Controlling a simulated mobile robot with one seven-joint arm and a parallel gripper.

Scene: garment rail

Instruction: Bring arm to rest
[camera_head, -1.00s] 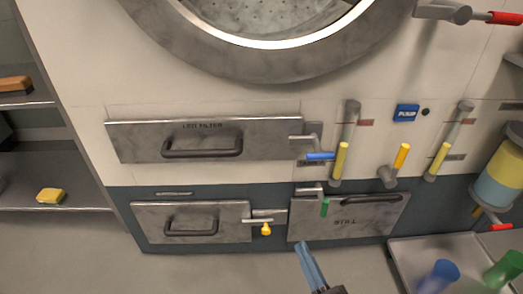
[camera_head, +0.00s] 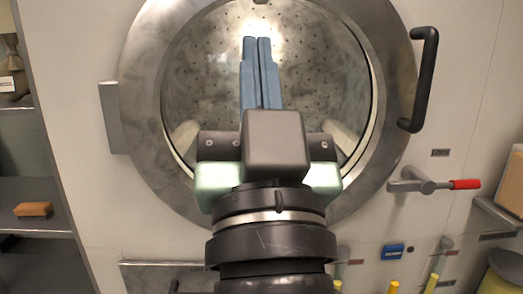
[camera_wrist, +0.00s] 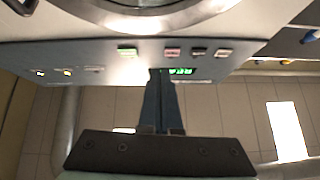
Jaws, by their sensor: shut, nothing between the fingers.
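My gripper (camera_head: 257,42) points up in the head view, in front of the round glass door of a large machine. Its two blue fingers lie side by side and hold nothing. My wrist and forearm fill the lower middle of that view and hide part of the door's lower rim. In the wrist view the fingers of my gripper (camera_wrist: 161,92) also lie close together, with a panel of small buttons and a lit green display beyond their tips.
The round door (camera_head: 143,90) has a black handle (camera_head: 424,80) on its right. A red-tipped lever (camera_head: 432,184) sticks out below it. Shelves at left hold a brown brush-like block (camera_head: 33,210). Yellow-tipped valve handles (camera_head: 431,283) show at the bottom right.

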